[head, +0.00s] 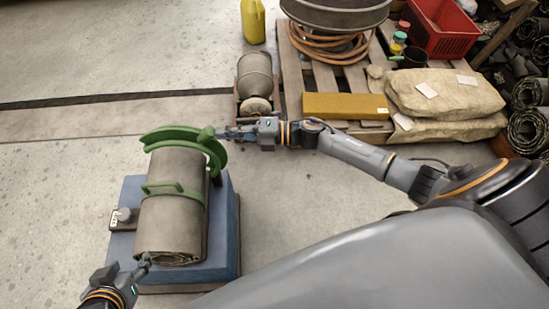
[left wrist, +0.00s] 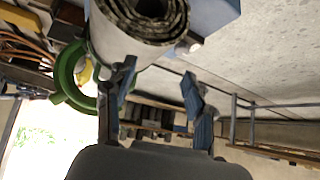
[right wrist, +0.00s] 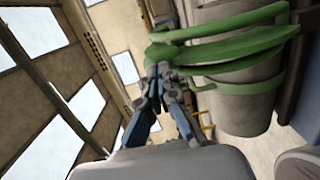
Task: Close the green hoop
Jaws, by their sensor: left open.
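The green hoop (head: 185,137) is at the far end of a grey sheet roll (head: 168,225). Its curved arm stands raised above the roll, with a gap to the roll on the left; a lower green band with a handle (head: 175,190) crosses the roll's middle. My right gripper (head: 219,133) is at the knobbed end of the hoop's arm; in the right wrist view its fingers (right wrist: 163,72) come together at the green end. My left gripper (head: 144,262) is open and empty beside the roll's near end. The roll's spiral end (left wrist: 150,12) shows in the left wrist view.
A pallet (head: 330,85) behind holds sacks (head: 440,95), a yellow block (head: 345,106) and a red crate (head: 440,30). Floor to the left is clear.

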